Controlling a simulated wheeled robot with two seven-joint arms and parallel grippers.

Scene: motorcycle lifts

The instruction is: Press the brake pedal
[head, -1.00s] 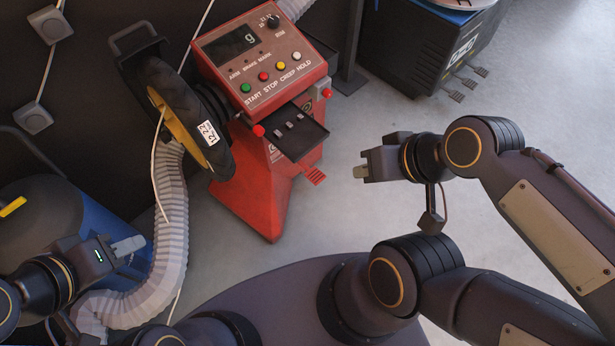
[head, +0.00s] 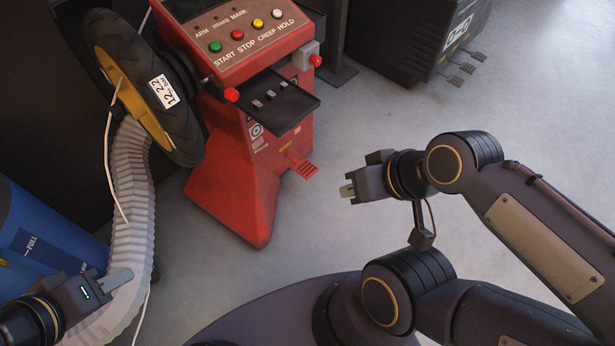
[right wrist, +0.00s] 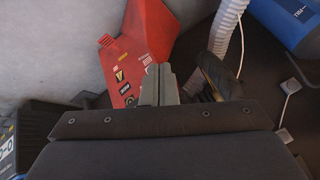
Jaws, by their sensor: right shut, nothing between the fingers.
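A small red slotted pedal (head: 305,168) sticks out low from the side of the red machine (head: 232,205). It carries no readable label; I take it as the brake pedal. My right gripper (head: 347,190) is shut and empty, to the right of the pedal and apart from it in the head view. In the right wrist view its closed fingers (right wrist: 159,85) point toward the red machine's base (right wrist: 140,35), and a small red tab, likely the pedal (right wrist: 105,40), shows to their left. My left gripper (head: 120,278) is at the lower left, by the grey hose; its finger gap is hidden.
A black tray (head: 275,100) juts out above the pedal. A tyre (head: 150,85) is mounted left of the machine, with a ribbed hose (head: 130,190) below. A dark cabinet with several pedals (head: 430,35) stands back right. Floor between is clear.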

